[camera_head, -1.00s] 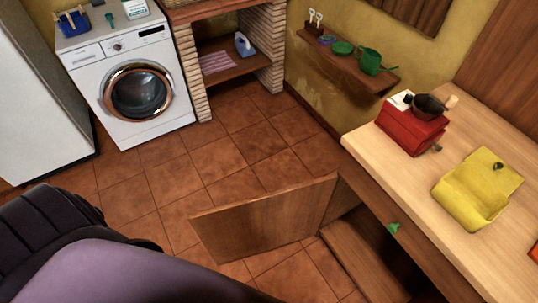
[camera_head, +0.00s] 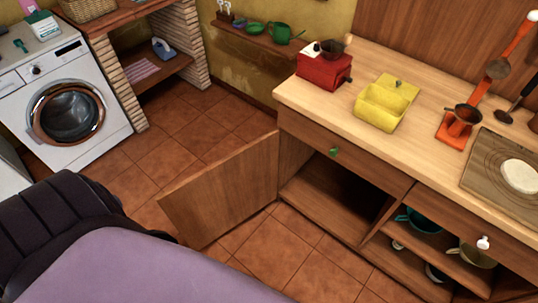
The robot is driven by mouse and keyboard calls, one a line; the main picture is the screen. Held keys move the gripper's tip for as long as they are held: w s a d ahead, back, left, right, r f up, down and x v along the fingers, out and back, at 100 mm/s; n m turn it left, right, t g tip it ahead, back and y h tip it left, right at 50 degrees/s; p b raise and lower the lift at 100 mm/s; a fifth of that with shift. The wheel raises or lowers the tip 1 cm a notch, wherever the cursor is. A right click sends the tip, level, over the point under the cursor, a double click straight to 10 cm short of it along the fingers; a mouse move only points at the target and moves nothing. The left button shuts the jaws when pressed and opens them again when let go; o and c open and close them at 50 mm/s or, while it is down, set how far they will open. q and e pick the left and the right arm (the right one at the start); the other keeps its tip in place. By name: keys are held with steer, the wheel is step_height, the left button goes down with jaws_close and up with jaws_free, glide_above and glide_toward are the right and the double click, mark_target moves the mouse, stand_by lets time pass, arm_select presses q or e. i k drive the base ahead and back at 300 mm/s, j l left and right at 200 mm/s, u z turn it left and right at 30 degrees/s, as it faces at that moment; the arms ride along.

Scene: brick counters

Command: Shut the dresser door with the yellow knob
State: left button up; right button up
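A wooden door (camera_head: 222,190) stands wide open at the left end of the wooden dresser (camera_head: 383,175). It sticks out from the dresser over the tiled floor, leaving an empty compartment (camera_head: 335,198) open beside it. No yellow knob shows; the door's far face is hidden. The drawer above the compartment has a green knob (camera_head: 334,150). Neither of my grippers is in view.
Open shelves with teal cups (camera_head: 418,222) lie right of the compartment, under a drawer with a white knob (camera_head: 483,243). A red box (camera_head: 323,68) and a yellow container (camera_head: 384,104) stand on the countertop. Tiled floor (camera_head: 290,262) is clear before the compartment.

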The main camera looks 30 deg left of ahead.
mark_target(203, 207)
steer(key=j+z, duration=0.3)
steer(key=k+j+z, duration=0.15)
steer(key=j+z, duration=0.15)
steer(key=k+j+z, duration=0.15)
steer(key=j+z, duration=0.2)
steer(key=k+j+z, duration=0.15)
steer(key=j+z, duration=0.15)
steer(key=j, duration=0.1)
